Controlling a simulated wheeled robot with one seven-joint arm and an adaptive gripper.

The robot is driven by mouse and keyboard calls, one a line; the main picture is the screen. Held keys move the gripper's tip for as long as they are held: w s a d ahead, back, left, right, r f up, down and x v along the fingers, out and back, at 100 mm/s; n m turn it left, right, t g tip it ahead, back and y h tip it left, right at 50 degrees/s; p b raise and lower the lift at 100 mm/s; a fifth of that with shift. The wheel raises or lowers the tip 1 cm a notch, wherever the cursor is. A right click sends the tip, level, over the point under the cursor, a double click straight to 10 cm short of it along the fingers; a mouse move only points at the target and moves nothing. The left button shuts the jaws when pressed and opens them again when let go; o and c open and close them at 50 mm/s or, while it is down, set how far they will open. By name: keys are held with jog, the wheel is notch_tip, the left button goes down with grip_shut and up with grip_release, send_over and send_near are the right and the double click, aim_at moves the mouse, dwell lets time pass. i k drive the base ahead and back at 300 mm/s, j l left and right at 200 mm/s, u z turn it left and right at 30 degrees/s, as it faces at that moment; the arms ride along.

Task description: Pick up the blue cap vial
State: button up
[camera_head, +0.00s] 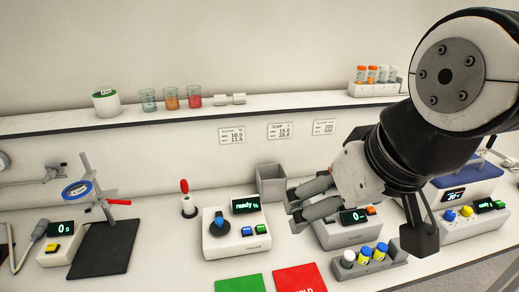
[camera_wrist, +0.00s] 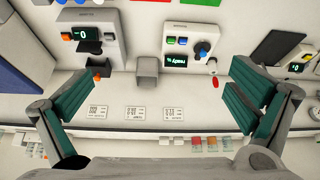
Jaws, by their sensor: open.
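A small grey rack (camera_head: 372,270) stands on the counter in the head view, below and right of my gripper, holding small vials. The blue cap vial (camera_head: 365,253) is in its middle, beside a white-capped vial (camera_head: 348,258) and another blue-and-yellow vial (camera_head: 381,250). My gripper (camera_head: 296,205) is open and empty above the counter, apart from the vials. Its fingers are spread wide in the wrist view (camera_wrist: 160,88).
A device with a "0" display (camera_head: 345,230) stands just behind the rack, under my gripper. A grey bin (camera_head: 271,183) and a "ready" device (camera_head: 237,232) stand to the left. Green (camera_head: 240,285) and red (camera_head: 300,279) mats lie in front. A shelf runs along the back.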

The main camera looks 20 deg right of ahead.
aim_at(378, 254)
jog(key=j+z, duration=0.15)
jog(key=z, duration=0.25)
jog(key=j+z, duration=0.1)
jog(key=z, duration=0.3)
jog(key=j+z, duration=0.15)
jog(key=z, duration=0.25)
jog(key=k+j+z, duration=0.1)
jog(key=z, duration=0.3)
